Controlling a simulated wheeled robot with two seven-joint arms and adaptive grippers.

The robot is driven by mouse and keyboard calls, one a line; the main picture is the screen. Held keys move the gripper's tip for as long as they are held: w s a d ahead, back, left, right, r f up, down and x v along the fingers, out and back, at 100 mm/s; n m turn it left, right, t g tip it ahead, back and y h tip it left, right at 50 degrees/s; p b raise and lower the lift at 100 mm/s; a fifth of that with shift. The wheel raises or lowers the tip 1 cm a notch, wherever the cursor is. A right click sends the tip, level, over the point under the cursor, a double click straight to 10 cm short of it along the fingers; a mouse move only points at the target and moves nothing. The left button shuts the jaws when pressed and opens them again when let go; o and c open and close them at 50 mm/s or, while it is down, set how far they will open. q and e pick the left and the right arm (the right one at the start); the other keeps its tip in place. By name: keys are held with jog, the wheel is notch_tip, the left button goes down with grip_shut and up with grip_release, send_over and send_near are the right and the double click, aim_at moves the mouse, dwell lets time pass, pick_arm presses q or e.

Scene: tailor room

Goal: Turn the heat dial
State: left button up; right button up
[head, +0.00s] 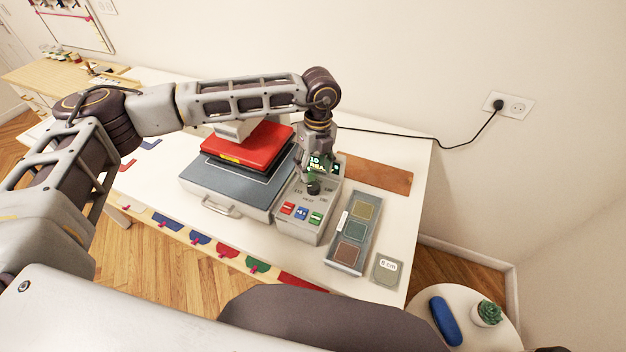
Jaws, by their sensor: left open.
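The heat dial (313,187) is a dark round knob on the sloped top of a grey control box. Printed marks ring it, and a small lit display (316,162) sits behind it, partly hidden. Red, blue and green buttons (301,212) lie in front of it. My left gripper (311,176) points down right above the dial, its fingers open. I cannot tell whether the fingertips touch the knob. The control box (296,226) joins the right side of a grey heat press with a red upper plate (256,143). My right gripper is not in view.
Right of the box lie a tray with three colour swatches (344,256), a small labelled square (386,269) and a brown board (377,174). A black cable (410,143) runs to a wall socket. A round side table (468,307) holds a blue case and a plant.

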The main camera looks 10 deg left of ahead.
aim_at(313, 184)
pick_arm(q)
notch_tip(313, 184, down, 4)
jog(key=shift+s+a+f+p, duration=0.1)
jog(key=shift+s+f+p, duration=0.1)
jog(key=shift+p, duration=0.3)
jog(key=shift+f, duration=1.15)
jog(key=c, duration=1)
jog(key=shift+c, duration=0.2)
